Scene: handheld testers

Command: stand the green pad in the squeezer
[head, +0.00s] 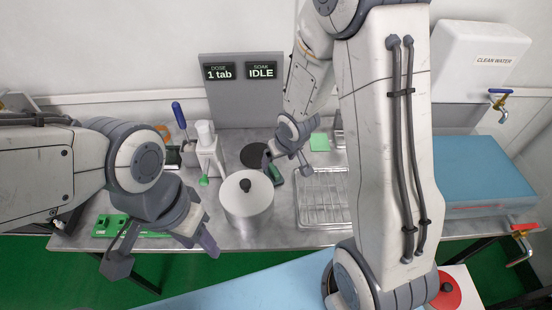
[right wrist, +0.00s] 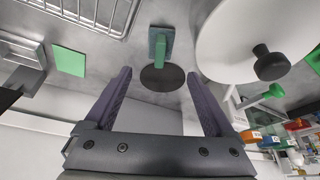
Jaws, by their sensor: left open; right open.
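A pad with a dark teal base and a green grip (head: 278,175) lies on the metal table right of the white round-lidded pot. In the right wrist view the pad (right wrist: 160,45) is ahead of and between my fingertips, apart from them. My right gripper (head: 288,166) is open and empty above it; its fingers also show in the right wrist view (right wrist: 158,73). A grey metal fixture (right wrist: 25,55), which may be the squeezer, stands beside a flat light-green square (right wrist: 70,60). In the head view my arm partly hides this fixture (head: 338,130). My left gripper (head: 162,255) is open and empty at the front left.
The white pot (head: 246,203) with a black knob stands close to the pad. A black disc (head: 254,155) lies behind the pad. A wire rack (head: 322,200) is to the right. A white pump bottle (head: 206,150) and green tray (head: 112,224) are left. A display panel (head: 240,95) stands behind.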

